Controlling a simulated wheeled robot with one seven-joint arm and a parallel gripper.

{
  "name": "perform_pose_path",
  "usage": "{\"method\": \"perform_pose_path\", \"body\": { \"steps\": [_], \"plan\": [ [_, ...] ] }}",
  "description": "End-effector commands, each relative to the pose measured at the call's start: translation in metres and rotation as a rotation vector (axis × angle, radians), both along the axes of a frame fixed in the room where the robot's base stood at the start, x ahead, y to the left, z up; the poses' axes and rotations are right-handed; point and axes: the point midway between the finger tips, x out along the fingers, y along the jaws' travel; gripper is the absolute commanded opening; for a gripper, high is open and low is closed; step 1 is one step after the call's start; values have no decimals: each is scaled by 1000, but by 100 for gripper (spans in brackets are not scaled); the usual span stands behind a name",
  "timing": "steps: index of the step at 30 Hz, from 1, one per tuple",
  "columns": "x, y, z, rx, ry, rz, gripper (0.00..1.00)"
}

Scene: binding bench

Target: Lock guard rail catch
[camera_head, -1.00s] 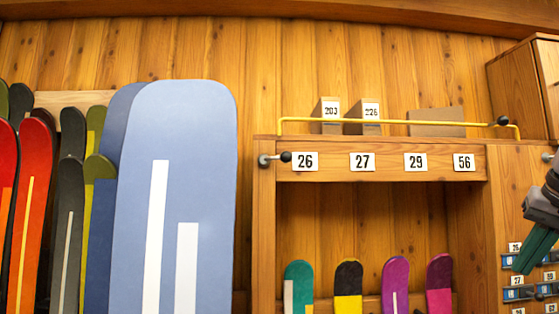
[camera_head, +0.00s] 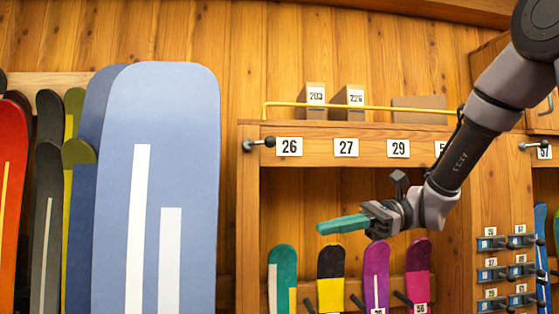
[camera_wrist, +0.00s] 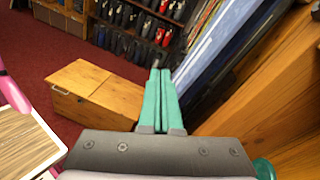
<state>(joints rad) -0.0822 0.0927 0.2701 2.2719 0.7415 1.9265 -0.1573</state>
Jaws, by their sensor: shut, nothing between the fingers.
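The yellow guard rail (camera_head: 350,106) runs along the top of the wooden shelf unit. Its right end, where a black knob showed earlier, is now hidden behind my arm. A metal fitting with a black knob (camera_head: 268,142) sits on the front of the unit at upper left. A similar knobbed fitting (camera_head: 543,144) is at the right. I cannot tell which part is the catch. My gripper (camera_head: 322,228) has teal fingers pointing left, below the number plates, apart from the rail. In the wrist view its fingers (camera_wrist: 160,75) are together and empty.
Small boxes (camera_head: 315,94) stand behind the rail. Several short colored boards (camera_head: 283,270) hang below my gripper. A large blue board (camera_head: 170,110) stands at left. The wrist view shows a wooden box (camera_wrist: 100,92) on red carpet.

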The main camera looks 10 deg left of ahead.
Motion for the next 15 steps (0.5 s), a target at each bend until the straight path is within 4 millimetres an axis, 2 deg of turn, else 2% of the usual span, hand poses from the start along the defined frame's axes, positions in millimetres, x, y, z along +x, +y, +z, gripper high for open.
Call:
{"method": "perform_pose_path", "body": {
  "steps": [3, 6, 12, 15],
  "plan": [
    [25, 23, 15, 148, 219, -17, 0],
    [51, 37, 27, 272, 391, -41, 0],
    [102, 49, 35, 465, 656, -99, 0],
    [119, 51, 35, 523, 731, -121, 0]
  ]
}}
